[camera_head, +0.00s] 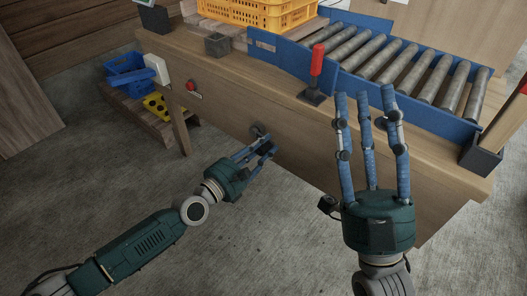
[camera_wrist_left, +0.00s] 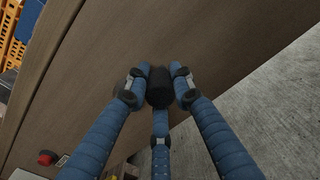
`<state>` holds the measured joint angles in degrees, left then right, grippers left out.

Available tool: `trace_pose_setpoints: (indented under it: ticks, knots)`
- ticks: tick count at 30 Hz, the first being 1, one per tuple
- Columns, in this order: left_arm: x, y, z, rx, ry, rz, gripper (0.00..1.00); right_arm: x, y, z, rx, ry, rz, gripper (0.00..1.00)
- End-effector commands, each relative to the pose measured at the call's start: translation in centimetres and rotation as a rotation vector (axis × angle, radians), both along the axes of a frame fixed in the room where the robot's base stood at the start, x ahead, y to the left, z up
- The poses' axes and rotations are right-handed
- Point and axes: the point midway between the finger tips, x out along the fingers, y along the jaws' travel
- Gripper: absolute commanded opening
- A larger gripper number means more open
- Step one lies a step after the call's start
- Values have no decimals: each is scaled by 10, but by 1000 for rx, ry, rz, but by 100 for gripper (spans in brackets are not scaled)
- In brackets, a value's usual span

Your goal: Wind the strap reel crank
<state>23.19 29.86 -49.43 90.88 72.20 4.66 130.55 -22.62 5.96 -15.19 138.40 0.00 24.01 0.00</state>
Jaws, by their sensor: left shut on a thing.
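The crank sits on the front panel of the wooden bench (camera_head: 230,92). Its grey hub (camera_head: 257,130) shows just above my left fingers, and the rest is mostly hidden behind them. My left gripper (camera_head: 263,148) is shut on the crank's dark knob, low on the front panel. In the left wrist view the black knob (camera_wrist_left: 159,86) sits between my blue fingertips (camera_wrist_left: 158,92). My right gripper (camera_head: 365,97) is open and empty, fingers stretched upward in front of the bench's right part. I cannot make out a strap.
A red-handled lever (camera_head: 317,68) stands on the bench top beside the blue-framed roller conveyor (camera_head: 400,65). A grey cup (camera_head: 217,45) and a yellow crate (camera_head: 265,14) are further left. A red button (camera_head: 191,86) is on the front panel. A blue crate (camera_head: 127,70) stands low at left.

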Motion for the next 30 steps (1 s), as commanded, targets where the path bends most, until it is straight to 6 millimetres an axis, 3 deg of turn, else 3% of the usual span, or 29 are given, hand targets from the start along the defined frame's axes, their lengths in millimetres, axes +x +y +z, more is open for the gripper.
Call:
trace_pose_setpoints:
  ticks: [12, 27, 28, 30]
  knots:
    - [-3, -4, 10, -132, 104, -7, 0, -11, -2, 8, 17, -56, 3, 40]
    - [-1, -3, 13, -142, 109, -4, 0, -12, -2, 9, 19, -61, 4, 40]
    - [-1, -2, 13, -143, 108, -4, 27, -12, -2, 9, 19, -61, 4, 40]
    - [-1, -2, 13, -143, 108, -3, 41, -12, -2, 9, 19, -60, 4, 40]
